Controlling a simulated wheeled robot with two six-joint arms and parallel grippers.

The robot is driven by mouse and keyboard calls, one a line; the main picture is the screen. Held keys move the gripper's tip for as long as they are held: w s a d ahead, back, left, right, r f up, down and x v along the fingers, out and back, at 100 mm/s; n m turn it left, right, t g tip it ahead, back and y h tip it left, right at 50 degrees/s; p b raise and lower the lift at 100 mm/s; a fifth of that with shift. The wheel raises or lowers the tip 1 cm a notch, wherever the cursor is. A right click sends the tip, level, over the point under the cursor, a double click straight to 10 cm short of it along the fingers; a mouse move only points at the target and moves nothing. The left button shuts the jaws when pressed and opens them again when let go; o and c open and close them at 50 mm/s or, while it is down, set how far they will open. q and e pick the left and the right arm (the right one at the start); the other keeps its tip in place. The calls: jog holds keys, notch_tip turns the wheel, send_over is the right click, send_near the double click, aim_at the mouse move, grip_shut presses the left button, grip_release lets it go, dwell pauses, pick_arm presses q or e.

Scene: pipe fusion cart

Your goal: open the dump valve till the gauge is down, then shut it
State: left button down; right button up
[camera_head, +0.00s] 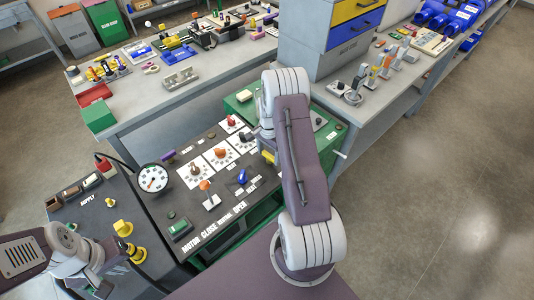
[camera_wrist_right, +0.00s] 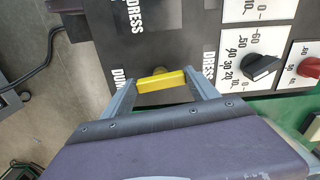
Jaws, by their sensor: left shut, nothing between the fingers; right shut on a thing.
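The pressure gauge (camera_head: 152,178) is a round white dial at the left of the black control panel. Its needle is too small to read surely. The dump valve's yellow handle (camera_wrist_right: 162,82) sits between the fingers of my right gripper (camera_wrist_right: 160,88), which is shut on it. In the head view the yellow handle (camera_head: 268,156) shows just past my right arm, which hides much of that gripper. A partly covered label starting "DU" lies by the left finger in the wrist view. My left gripper (camera_head: 104,284) is shut and empty at the lower left.
The panel carries knobs with white scales, an orange-handled lever (camera_head: 206,190) and a blue knob (camera_head: 242,177). Yellow connectors (camera_head: 123,228) and a black cable stand near my left gripper. Benches with tools (camera_head: 180,79) lie behind; open floor is at right.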

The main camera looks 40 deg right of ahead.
jog(key=n, duration=0.3)
jog(key=shift+w+d+r+n, duration=0.1)
jog(key=shift+w+r+n, duration=0.2)
jog(key=shift+w, duration=0.1)
jog(key=n, duration=0.4)
jog(key=shift+s+d+n, duration=0.15)
jog(key=shift+n, duration=0.15)
jog(key=n, duration=0.3)
jog(key=shift+n, duration=0.3)
jog(key=n, duration=0.2)
jog(key=shift+f+n, duration=0.1)
jog(key=shift+n, duration=0.3)
pick_arm(q)
jog(key=shift+s+d+f, duration=0.2)
jog(key=shift+d+f, duration=0.05)
pick_arm(e)
jog(key=shift+n, duration=0.9)
jog(key=shift+s+f, duration=0.1)
pick_arm(q)
jog(key=shift+w+a, duration=0.1)
pick_arm(e)
jog(key=shift+s, duration=0.1)
jog(key=o, duration=1.4)
jog(key=shift+f, duration=0.1)
jog(key=shift+c, duration=0.2)
